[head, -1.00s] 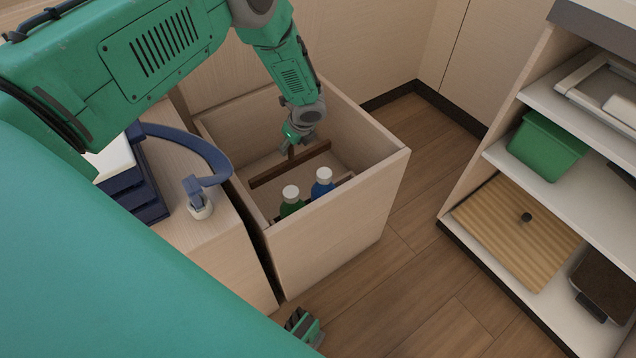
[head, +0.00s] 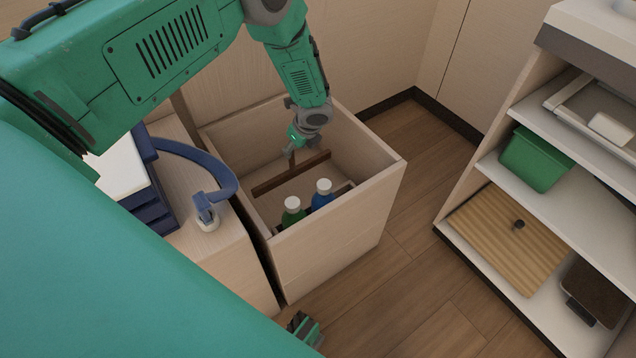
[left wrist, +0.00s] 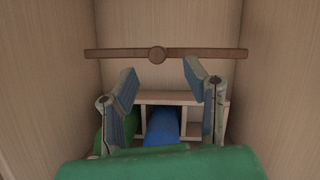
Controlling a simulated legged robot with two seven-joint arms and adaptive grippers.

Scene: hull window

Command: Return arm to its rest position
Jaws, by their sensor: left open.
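My left arm reaches in from the left over an open wooden drawer (head: 335,240). Its gripper (head: 292,152) is inside the drawer, seen small from above. In the left wrist view the gripper (left wrist: 165,90) is open, its two fingers apart with nothing between them. A dark wooden bar with a round middle (left wrist: 157,54) lies beyond the fingertips; I cannot tell if they touch it. A green bottle (head: 292,212) and a blue bottle (head: 322,195), both white-capped, stand in a wooden caddy (left wrist: 188,99) in the drawer. Part of my right gripper (head: 306,328) shows at the bottom edge.
A counter left of the drawer holds a dark blue tray stack (head: 150,200) and a blue curved-arm object (head: 207,210). A shelf unit (head: 590,200) at right holds a green bin (head: 536,158) and a ribbed wooden board (head: 507,235). The floor (head: 420,260) between is clear.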

